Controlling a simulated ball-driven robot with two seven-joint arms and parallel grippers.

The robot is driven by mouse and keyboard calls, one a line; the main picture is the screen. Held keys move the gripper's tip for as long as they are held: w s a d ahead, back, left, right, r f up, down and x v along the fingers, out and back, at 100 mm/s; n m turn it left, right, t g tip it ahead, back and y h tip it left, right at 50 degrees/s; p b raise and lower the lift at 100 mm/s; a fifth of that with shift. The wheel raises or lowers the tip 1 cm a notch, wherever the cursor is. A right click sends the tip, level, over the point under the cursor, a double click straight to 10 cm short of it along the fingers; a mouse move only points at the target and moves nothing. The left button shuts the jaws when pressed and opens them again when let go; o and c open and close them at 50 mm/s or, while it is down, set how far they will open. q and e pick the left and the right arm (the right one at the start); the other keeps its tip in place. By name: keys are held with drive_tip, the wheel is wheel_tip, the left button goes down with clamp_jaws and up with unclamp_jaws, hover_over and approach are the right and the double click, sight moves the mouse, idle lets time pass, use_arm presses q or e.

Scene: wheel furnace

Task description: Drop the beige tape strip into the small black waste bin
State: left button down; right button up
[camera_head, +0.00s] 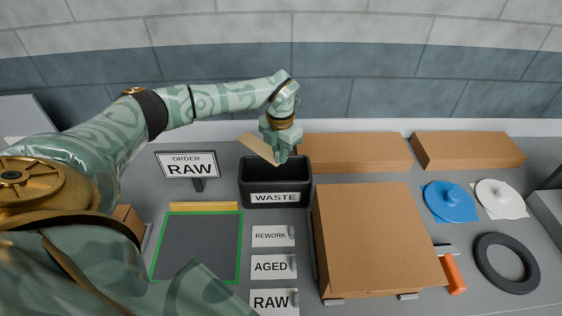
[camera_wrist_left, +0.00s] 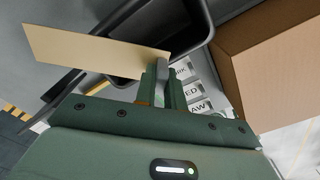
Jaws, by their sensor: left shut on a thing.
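The beige tape strip (camera_head: 258,148) is held at one end by my left gripper (camera_head: 279,158), which is shut on it above the waste bin. The strip sticks out to the upper left of the fingers, tilted. In the left wrist view the strip (camera_wrist_left: 85,48) reaches left from the shut fingers (camera_wrist_left: 163,78). The small black waste bin (camera_head: 250,196), labelled WASTE, stands below the gripper, and its dark rim and inside (camera_wrist_left: 190,50) show behind the fingers. My right gripper is not in view.
A large cardboard box (camera_head: 375,235) stands right of the bin, with flat cardboard (camera_head: 355,150) behind it. An ORDER RAW sign (camera_head: 187,164) is left of the bin. A green-edged mat (camera_head: 197,245) and REWORK, AGED and RAW labels (camera_head: 273,267) lie in front.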

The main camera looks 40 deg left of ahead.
use_arm(q)
drive_tip(key=shift+f, duration=0.6)
drive_tip(key=shift+r, duration=0.1)
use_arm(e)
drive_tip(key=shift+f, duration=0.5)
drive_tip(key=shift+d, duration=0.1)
use_arm(q)
drive_tip(key=c, duration=1.4)
unclamp_jaws()
drive_tip(key=shift+r, duration=0.1)
